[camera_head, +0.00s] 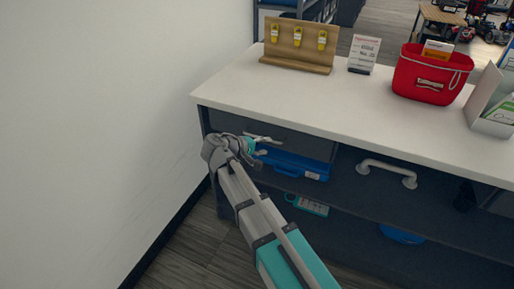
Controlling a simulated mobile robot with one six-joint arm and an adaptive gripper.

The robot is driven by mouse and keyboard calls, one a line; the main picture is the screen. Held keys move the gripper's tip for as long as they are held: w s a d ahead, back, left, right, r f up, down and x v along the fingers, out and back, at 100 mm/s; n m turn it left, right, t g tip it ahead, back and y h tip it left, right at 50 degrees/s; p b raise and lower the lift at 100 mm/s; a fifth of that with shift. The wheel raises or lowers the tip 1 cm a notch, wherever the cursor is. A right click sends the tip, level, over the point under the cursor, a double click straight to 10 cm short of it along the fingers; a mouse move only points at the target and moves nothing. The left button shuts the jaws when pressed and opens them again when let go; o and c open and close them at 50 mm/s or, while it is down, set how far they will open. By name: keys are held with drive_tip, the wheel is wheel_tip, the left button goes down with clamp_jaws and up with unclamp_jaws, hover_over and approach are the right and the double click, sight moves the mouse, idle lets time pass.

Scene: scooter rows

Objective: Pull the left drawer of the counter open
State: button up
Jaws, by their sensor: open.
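The counter (300,104) has a white top and a dark body. Its left drawer has a dark grey front (310,146) under the top's left end. It looks shut. My gripper (272,146) is open in front of this drawer front, near its left half. My gripper and wrist hide part of the front, and I cannot make out the drawer's handle. I cannot tell whether the fingers touch the drawer.
A blue case (293,165) and a white bar handle (388,172) show below the top. A teal item (307,205) lies lower. A wooden stand with yellow tags (297,62), a sign (364,52) and a red basket (430,80) stand on top. A white wall (90,130) bounds the left.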

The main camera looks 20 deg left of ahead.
drive_tip(key=s+a+f+n+t+b, duration=0.1)
drive_tip(key=s+a+n+t+b, duration=0.1)
drive_tip(key=a, duration=0.9)
drive_tip(key=shift+s+f+t+y+b, duration=0.15)
drive_tip(key=shift+s+t+y+b, duration=0.35)
drive_tip(key=shift+s+b, duration=0.5)
drive_tip(key=shift+w+d, duration=0.1)
drive_tip(key=b+x, duration=0.2)
drive_tip(key=x, duration=1.1)
drive_tip(key=shift+w+d, duration=0.2)
drive_tip(key=shift+w, duration=0.05)
clamp_jaws()
